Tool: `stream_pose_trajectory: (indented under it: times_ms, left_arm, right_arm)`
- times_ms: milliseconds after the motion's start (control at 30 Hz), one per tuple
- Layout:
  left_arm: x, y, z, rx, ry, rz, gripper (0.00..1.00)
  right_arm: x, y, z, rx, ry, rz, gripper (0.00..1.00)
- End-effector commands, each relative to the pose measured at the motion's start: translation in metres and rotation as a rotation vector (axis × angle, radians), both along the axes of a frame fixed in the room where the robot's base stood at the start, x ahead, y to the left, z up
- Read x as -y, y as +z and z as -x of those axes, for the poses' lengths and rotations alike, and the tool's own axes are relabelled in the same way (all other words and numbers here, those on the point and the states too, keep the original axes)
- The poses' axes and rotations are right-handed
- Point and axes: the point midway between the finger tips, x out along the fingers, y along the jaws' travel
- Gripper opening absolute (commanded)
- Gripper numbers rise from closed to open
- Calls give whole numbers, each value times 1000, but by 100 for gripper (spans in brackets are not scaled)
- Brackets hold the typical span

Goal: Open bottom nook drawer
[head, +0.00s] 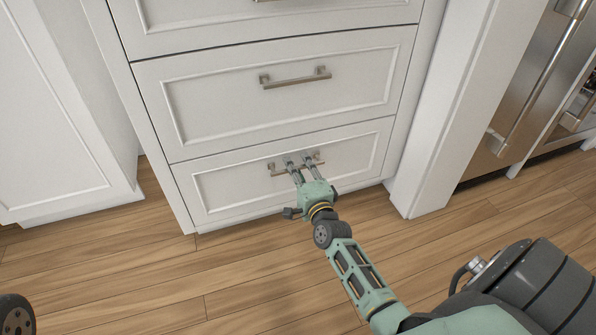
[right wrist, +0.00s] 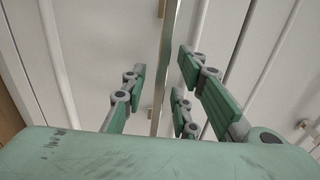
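The bottom nook drawer (head: 236,188) is a white panelled front, closed and flush with the cabinet. Its metal bar handle (head: 276,170) runs across the middle of the front. My right gripper (head: 299,163) is at this handle, with its fingers reaching over the bar. In the right wrist view the handle bar (right wrist: 166,75) stands between the spread green fingers of my right gripper (right wrist: 160,85). A gap shows between the bar and the left finger; contact on the right side cannot be made out. My left gripper is not in view.
The middle drawer (head: 220,105), with its own handle (head: 295,77), is closed above. A white cabinet (head: 55,120) stands at left, and a white side panel (head: 440,110) and steel appliance (head: 525,80) at right. The wooden floor (head: 130,265) in front is clear.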

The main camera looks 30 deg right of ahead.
Motion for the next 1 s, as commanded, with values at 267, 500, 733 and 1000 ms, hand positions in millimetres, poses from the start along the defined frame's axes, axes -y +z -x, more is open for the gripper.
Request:
stream_pose_trajectory:
  times_ms: [267, 500, 733, 1000]
  left_arm:
    - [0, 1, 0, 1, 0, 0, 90]
    - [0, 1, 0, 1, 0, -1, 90]
    - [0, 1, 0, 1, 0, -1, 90]
    - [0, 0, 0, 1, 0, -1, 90]
  right_arm:
    - [0, 0, 0, -1, 0, 0, 24]
    - [0, 0, 0, -1, 0, 1, 3]
    - [0, 0, 0, -1, 0, 1, 0]
    - [0, -1, 0, -2, 0, 1, 0]
